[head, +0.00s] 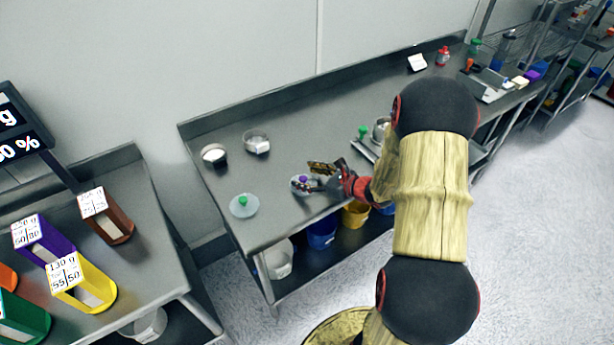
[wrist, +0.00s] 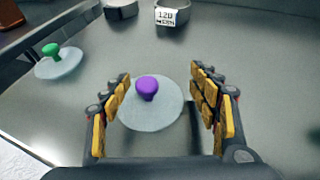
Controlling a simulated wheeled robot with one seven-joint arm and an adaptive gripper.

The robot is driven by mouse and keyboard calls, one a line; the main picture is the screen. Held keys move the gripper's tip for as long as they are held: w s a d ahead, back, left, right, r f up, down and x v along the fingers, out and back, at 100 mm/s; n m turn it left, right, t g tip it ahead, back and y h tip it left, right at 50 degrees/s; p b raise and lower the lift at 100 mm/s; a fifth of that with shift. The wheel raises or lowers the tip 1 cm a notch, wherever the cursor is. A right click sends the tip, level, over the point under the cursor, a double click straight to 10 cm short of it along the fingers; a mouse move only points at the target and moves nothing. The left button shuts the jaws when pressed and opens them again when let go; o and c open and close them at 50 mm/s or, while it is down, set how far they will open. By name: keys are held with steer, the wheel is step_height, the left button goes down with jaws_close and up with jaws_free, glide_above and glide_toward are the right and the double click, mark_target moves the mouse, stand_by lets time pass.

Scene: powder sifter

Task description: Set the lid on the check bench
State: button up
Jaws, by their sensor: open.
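A translucent round lid with a purple knob (wrist: 147,88) lies flat on the steel bench (wrist: 90,110); in the head view the lid (head: 300,186) is near the bench's front edge. My gripper (wrist: 160,76) is open, with its fingers on either side of the purple knob and apart from it. In the head view my gripper (head: 322,178) is low over the bench and partly covers the lid. A second lid, with a green knob (wrist: 51,49), lies to the left; it also shows in the head view (head: 243,205). I cannot tell which surface is the check bench.
A bowl of white powder (head: 214,154) and a labelled clear container (head: 256,142) stand behind the lids. A steel tray (head: 366,149) and a green-topped item (head: 363,131) are to the right. Colored bins (head: 80,282) stand on the left table. Bench room is clear between the lids.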

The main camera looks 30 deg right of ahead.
steer(key=shift+r, duration=0.25)
steer(key=p+v, duration=0.2)
steer(key=v, duration=0.9)
steer(key=shift+s+d+p, duration=0.15)
steer(key=shift+p, duration=0.15)
steer(key=shift+s+r, duration=0.15)
steer(key=s+a+r+n+g+y, duration=0.1)
steer(key=s+a+r+n+g, duration=0.25)
steer(key=a+n, duration=0.3)
steer(key=s+a+r+n+g+y, duration=0.1)
steer(key=s+a+r+n+g, duration=0.1)
steer(key=a+r+n, duration=0.45)
steer(key=s+a+r+n+g, duration=0.2)
steer(key=a+n+g, duration=0.15)
steer(key=a, duration=0.55)
steer(key=s+r+n+t+h, duration=0.2)
steer(key=s+r+n+h, duration=0.4)
steer(key=s+r+n, duration=0.4)
steer(key=n, duration=0.5)
steer(key=shift+s+d+h, duration=0.2)
steer(key=shift+d+h, duration=0.05)
steer(key=shift+h, duration=0.15)
